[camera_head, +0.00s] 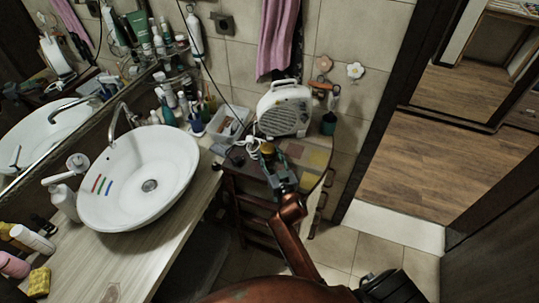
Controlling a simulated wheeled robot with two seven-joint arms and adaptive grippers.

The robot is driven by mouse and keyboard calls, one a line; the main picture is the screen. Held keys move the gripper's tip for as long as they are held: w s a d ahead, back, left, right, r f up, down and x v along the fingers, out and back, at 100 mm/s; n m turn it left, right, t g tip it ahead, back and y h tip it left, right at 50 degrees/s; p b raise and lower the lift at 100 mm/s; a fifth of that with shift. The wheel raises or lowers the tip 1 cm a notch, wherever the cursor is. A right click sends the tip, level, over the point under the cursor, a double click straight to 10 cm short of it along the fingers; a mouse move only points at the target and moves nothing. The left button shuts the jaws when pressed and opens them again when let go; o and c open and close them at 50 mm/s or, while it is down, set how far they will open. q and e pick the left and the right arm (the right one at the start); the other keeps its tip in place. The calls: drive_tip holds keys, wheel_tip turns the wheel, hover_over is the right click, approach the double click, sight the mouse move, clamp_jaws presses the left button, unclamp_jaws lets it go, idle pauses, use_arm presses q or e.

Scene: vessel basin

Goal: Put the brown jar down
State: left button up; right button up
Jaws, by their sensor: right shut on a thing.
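The brown jar (267,149) is small, with an orange-brown top showing at the tip of my right gripper (271,160). The right gripper is shut on it, and its fingers hide much of the jar. The jar is over the small dark wooden cabinet (254,186), in front of the white fan heater. I cannot tell whether its base touches the cabinet top. My left gripper is not in view.
The white fan heater (286,110) stands at the back of the cabinet, with a white cable (251,143) beside the jar. A clear plastic box (228,124) is to the left. The white vessel basin (140,178) sits on the wooden counter (141,250). A patterned part of the cabinet top (314,157) looks free.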

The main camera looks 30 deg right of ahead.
drive_tip(key=shift+f, duration=0.1)
drive_tip(key=o, duration=1.3)
